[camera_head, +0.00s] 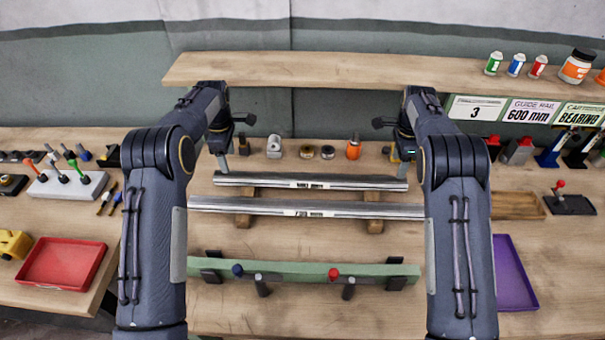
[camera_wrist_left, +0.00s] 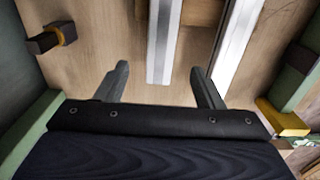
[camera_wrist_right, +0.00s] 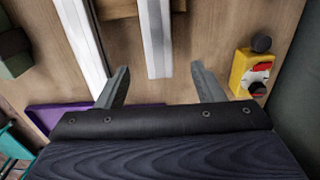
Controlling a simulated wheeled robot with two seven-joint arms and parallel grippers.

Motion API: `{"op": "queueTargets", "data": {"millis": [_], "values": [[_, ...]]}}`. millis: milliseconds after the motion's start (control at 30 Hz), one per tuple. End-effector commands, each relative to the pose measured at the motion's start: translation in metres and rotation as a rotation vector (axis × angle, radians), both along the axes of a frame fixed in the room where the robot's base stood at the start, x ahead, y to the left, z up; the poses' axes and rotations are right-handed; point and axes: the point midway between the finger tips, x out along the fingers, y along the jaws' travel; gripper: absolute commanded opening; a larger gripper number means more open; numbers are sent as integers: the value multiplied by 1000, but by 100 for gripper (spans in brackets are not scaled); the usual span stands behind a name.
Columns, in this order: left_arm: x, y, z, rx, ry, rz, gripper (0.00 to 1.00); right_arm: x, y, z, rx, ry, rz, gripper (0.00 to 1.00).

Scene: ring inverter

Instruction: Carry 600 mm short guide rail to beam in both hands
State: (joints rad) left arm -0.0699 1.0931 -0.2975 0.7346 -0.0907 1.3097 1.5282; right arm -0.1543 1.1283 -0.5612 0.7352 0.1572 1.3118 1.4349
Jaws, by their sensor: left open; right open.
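The shorter guide rail (camera_head: 265,180) lies across wooden blocks on the bench; its label is too small to read surely. A longer rail (camera_head: 250,207) lies in front of it, and the green beam (camera_head: 300,269) lies nearer still. My left gripper (camera_head: 222,160) is open at the short rail's left end; in the left wrist view (camera_wrist_left: 162,82) that rail end (camera_wrist_left: 163,40) shows between the fingers. My right gripper (camera_head: 400,155) is open at the right end; the right wrist view (camera_wrist_right: 160,84) shows that end (camera_wrist_right: 155,40) between the fingers. Neither gripper holds anything.
A red clamp knob (camera_head: 333,274) and a blue one (camera_head: 237,270) stand at the beam. A raised shelf (camera_head: 330,68) crosses the back. A red tray (camera_head: 62,262) lies left, a purple tray (camera_head: 513,275) right.

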Motion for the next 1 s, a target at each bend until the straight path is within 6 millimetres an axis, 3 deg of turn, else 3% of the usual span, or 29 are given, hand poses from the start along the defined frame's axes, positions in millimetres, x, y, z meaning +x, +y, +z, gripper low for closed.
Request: {"op": "queueTargets", "data": {"millis": [333,700,1000], "values": [[-1,0,-6,-1,2,-1,62,-1,0,-6,1,2,0,62],[-1,0,-59,-2,3,-2,62,-1,0,-58,1,3,0,62],[-1,0,-78,-2,0,-1,62,0,0,-78,2,-1,0,62]]}}
